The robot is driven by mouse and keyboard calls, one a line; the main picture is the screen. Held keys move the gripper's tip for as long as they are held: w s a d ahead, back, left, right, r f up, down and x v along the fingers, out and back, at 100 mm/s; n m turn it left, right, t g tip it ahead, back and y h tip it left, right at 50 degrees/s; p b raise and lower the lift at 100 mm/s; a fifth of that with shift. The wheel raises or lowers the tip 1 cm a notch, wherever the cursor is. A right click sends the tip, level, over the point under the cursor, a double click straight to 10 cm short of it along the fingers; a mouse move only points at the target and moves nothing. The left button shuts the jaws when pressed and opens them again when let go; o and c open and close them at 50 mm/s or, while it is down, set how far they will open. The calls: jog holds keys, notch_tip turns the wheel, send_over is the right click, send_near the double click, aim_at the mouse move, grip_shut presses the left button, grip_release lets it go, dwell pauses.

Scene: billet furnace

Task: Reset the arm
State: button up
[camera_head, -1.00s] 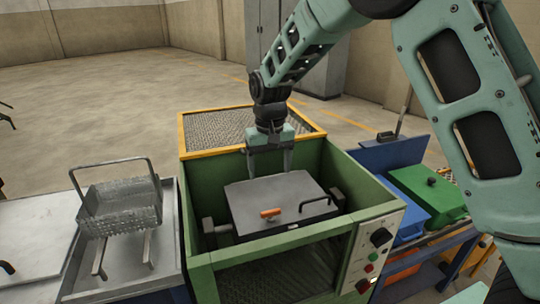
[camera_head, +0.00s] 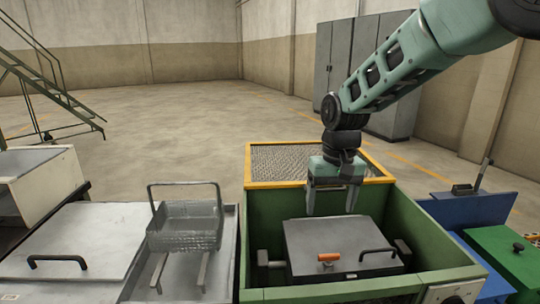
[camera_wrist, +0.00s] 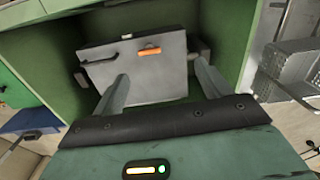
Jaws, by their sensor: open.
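My gripper (camera_head: 331,200) is open and empty. It points down over the back part of the green furnace housing, behind and above the grey lid (camera_head: 338,243). Nothing is between the fingers. I cannot tell the exact gap between the fingertips and the lid.
A wire basket (camera_head: 188,225) with a raised handle sits on a metal tray left of the furnace. A white lidded box (camera_head: 75,240) stands further left. A yellow-edged mesh panel (camera_head: 295,162) is behind the furnace, and a green container (camera_head: 505,250) is at right. Open floor lies behind.

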jog(key=s+a+n, duration=0.2)
jog(key=s+n, duration=0.1)
jog(key=s, duration=1.2)
jog(key=s+a+n, duration=0.1)
jog(key=s+n, duration=0.2)
jog(key=s, duration=1.2)
jog(key=shift+a+f+n, duration=0.35)
jog(key=shift+f+n, duration=0.05)
